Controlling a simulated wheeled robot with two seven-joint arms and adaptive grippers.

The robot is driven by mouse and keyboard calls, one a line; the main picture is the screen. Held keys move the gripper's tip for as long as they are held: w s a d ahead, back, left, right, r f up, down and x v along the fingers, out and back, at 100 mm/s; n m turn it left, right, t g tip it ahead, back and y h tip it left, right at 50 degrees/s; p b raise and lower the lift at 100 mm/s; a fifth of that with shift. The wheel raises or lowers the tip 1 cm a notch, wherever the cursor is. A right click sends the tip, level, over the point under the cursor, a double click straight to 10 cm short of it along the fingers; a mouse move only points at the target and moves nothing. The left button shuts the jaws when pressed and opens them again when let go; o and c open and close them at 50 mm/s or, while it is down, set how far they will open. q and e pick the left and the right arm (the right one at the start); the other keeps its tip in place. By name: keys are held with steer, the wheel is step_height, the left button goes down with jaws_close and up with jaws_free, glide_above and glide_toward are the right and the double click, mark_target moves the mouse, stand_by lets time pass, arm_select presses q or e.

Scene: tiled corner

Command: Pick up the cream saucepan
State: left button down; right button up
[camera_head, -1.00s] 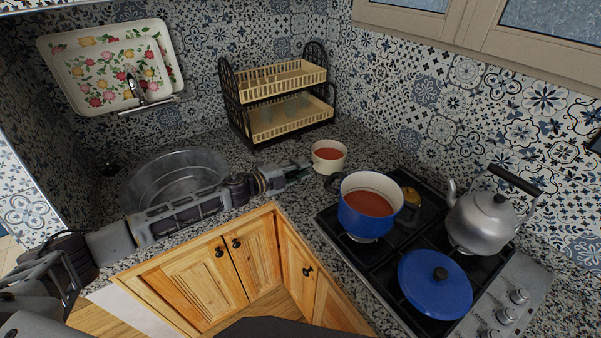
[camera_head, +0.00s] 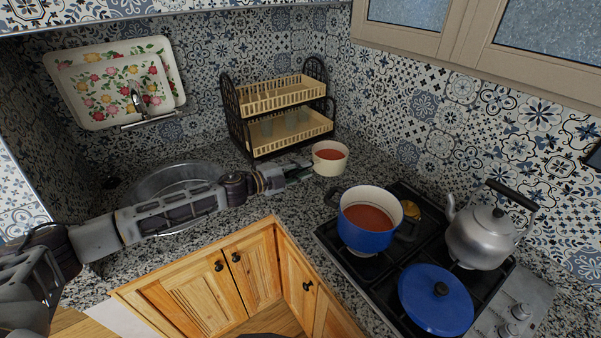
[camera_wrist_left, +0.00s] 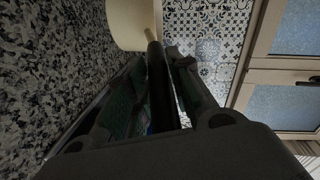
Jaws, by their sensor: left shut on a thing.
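The cream saucepan (camera_head: 329,165) holds red-orange contents and is level, over the counter left of the stove. It appears raised slightly above the counter; the gap below it is hard to see. My left gripper (camera_head: 300,172) reaches it from the left and is shut on its handle. In the left wrist view, the dark handle (camera_wrist_left: 155,70) lies between the two fingers of the left gripper (camera_wrist_left: 162,90), and the pan's cream side (camera_wrist_left: 128,22) shows beyond them. My right gripper is out of view.
A blue pot (camera_head: 362,238) with red contents, a blue lid (camera_head: 425,310) and a steel kettle (camera_head: 480,240) are on the stove, right of the pan. A two-tier dish rack (camera_head: 262,103) stands close behind. A round sink (camera_head: 150,188) lies left, partly behind my arm.

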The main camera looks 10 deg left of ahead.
arm_select(q)
steer(key=shift+r, duration=1)
steer(key=c, duration=1.9)
jaws_free()
steer(key=shift+w, duration=0.1)
jaws_close()
steer(key=shift+r+p, duration=0.2)
steer(key=shift+p, duration=0.1)
